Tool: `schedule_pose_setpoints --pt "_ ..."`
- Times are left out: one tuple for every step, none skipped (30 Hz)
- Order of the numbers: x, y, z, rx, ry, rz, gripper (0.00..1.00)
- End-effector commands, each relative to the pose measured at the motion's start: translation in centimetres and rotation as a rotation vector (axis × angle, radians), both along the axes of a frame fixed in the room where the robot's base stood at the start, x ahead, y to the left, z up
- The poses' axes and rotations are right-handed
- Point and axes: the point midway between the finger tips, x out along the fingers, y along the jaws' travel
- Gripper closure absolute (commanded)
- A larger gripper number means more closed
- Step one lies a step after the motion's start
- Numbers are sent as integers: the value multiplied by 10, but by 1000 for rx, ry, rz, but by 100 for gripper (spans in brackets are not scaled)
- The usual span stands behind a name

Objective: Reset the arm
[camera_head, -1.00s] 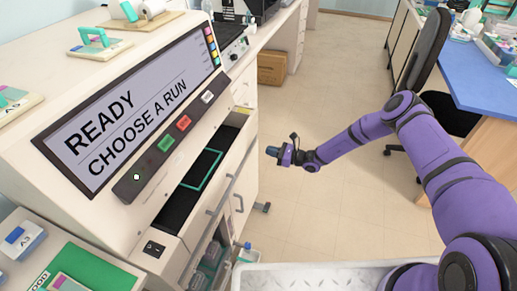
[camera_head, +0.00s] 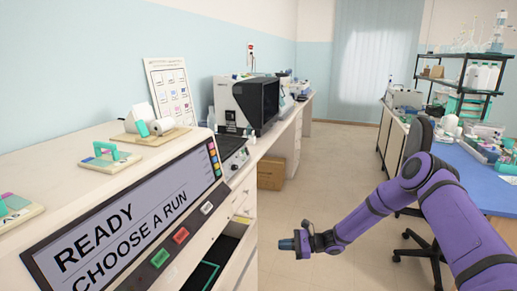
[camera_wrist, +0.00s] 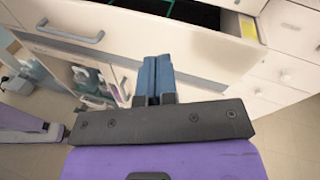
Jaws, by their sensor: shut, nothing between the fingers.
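My purple arm reaches in from the right in the head view. My gripper (camera_head: 285,244) is held over the open floor, to the right of the staining machine's open drawer (camera_head: 222,262). In the wrist view my gripper (camera_wrist: 155,64) shows its two blue fingers closed together with nothing between them. The fingers point toward the white cabinet front (camera_wrist: 200,45), apart from it as far as I can tell. The machine's screen (camera_head: 125,225) reads "READY CHOOSE A RUN".
Green, red and white buttons (camera_head: 181,235) line the panel below the screen. A cardboard box (camera_head: 270,173) stands on the floor by the cabinets. A black chair (camera_head: 425,215) and a blue-topped bench (camera_head: 485,180) are at right. The floor between is clear.

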Motion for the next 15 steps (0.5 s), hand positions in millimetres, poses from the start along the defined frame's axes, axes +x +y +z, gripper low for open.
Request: schedule_pose_setpoints --pt "-1 -1 20 -31 -37 35 100" --pt "-3 -2 29 -49 -58 57 100" --pt "-5 -3 42 -73 -82 84 100" --pt "-7 -5 51 -91 -102 103 100" --pt "-9 -6 61 -109 -121 124 100" --pt "-12 -7 73 -132 -146 148 100" --pt "-14 -9 82 -152 -165 168 100" --pt "-17 -10 91 -169 -183 186 100" --pt "-20 -12 103 -195 -208 211 100" --pt "-23 -14 112 -212 -226 229 100" --pt "-26 -15 121 -231 -244 248 100" --pt "-30 -17 132 -256 -268 271 100" --pt "-33 -19 141 -275 -286 288 100" --pt "-36 -21 150 -294 -305 306 100" --pt "-41 -23 161 -319 -327 328 100"
